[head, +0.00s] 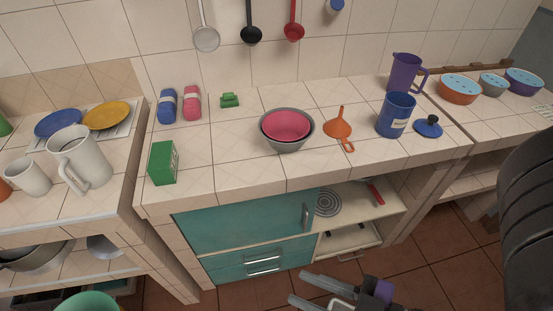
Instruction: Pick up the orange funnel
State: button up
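The orange funnel (337,128) sits on the tiled counter (225,155), wide end down with its spout pointing up. A small orange handle loop extends from its front right side. It stands between the nested bowls and a blue canister, apart from both. My gripper (296,287) is at the bottom of the head view, in front of the counter and below its top, well away from the funnel. Its two fingers are apart and nothing shows between them.
Nested pink and grey bowls (287,126) stand left of the funnel. The blue canister (395,115), a blue lid (428,126) and a purple jug (405,72) stand right. A green box (163,163) is at left. Ladles (251,35) hang behind. Counter in front of the funnel is clear.

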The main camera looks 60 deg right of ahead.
aim_at(338, 128)
jog(key=z, duration=1.45)
